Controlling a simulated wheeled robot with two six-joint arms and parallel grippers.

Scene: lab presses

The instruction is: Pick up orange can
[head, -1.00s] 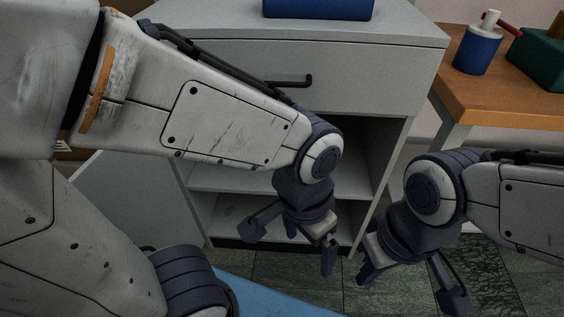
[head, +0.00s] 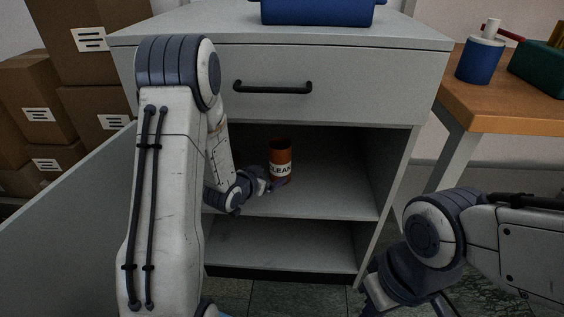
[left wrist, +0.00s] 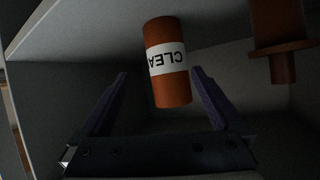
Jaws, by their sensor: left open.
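The orange can (head: 281,158) has a white label with dark letters, partly reading "CLEAN". It stands upright on the upper shelf of the open grey cabinet. In the left wrist view the can (left wrist: 172,92) appears upside down, ahead of and between the two finger tips. My left gripper (head: 275,184) is inside the cabinet, close to the can's lower left side. It also shows open and empty in the left wrist view (left wrist: 160,80). My right gripper (head: 375,300) is low at the right, outside the cabinet, and its fingers are partly cut off.
Another orange-brown object (left wrist: 280,35) is in the cabinet in the left wrist view. The cabinet (head: 385,60) has a drawer above the shelf and an open door (head: 70,215) at left. A wooden table (head: 500,110) stands at right. Cardboard boxes (head: 95,60) are stacked behind at left.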

